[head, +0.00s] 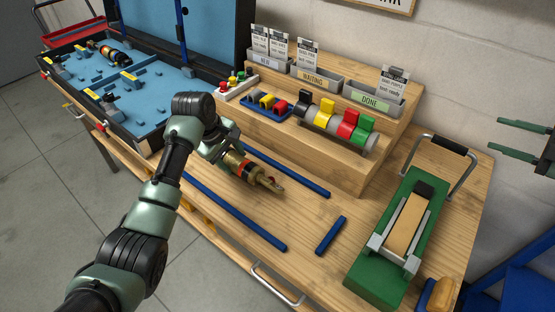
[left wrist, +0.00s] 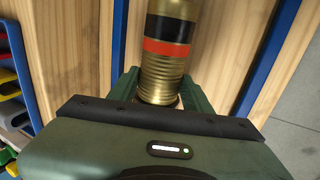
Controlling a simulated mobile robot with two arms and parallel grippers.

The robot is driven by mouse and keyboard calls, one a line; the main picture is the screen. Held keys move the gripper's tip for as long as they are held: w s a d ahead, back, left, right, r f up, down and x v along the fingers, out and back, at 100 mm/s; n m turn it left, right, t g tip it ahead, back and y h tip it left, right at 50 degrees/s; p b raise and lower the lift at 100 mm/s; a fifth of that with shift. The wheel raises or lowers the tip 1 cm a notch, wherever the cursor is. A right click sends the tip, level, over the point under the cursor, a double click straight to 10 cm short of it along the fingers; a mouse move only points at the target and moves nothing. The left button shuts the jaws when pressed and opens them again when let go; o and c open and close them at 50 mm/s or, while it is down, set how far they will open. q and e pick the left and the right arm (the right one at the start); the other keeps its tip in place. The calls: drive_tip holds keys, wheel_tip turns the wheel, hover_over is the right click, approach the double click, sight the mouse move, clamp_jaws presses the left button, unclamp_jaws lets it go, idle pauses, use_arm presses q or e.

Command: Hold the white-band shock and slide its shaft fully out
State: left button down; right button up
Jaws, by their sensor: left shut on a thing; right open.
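My left gripper (head: 222,147) is shut on a gold shock (head: 240,165) above the wooden bench (head: 215,189). In the left wrist view, the shock (left wrist: 169,58) stands out between the fingers of the gripper (left wrist: 160,95), with a black band and an orange-red band; I see no white band on it. Its far end with a small red part points right and toward the bench front. The shaft cannot be made out clearly. My right gripper (head: 525,140) is open and empty at the right edge, away from the shock. Another shock (head: 115,53) lies in the blue-lined case.
Blue strips (head: 235,211) lie along the bench on both sides of the shock. A stepped wooden stand (head: 335,155) with labelled bins and coloured clamps is behind. The open case (head: 150,105) is at left.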

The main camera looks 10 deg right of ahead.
drive_tip(key=w+a+r+n+g+y, duration=0.3)
drive_tip(key=a+n, duration=0.2)
drive_tip(key=a, duration=0.5)
drive_tip(key=w+a+r+n+g+y, duration=0.25)
drive_tip(key=a+n, duration=0.25)
drive_tip(key=a, duration=0.5)
drive_tip(key=n+g+h, duration=0.7)
drive_tip(key=n+h, duration=0.7)
hover_over(278, 195)
wheel_tip(278, 195, down, 14)
drive_tip(key=shift+f, duration=4.7)
clamp_jaws()
drive_tip(key=shift+w+r, duration=0.1)
drive_tip(key=shift+r, duration=0.55)
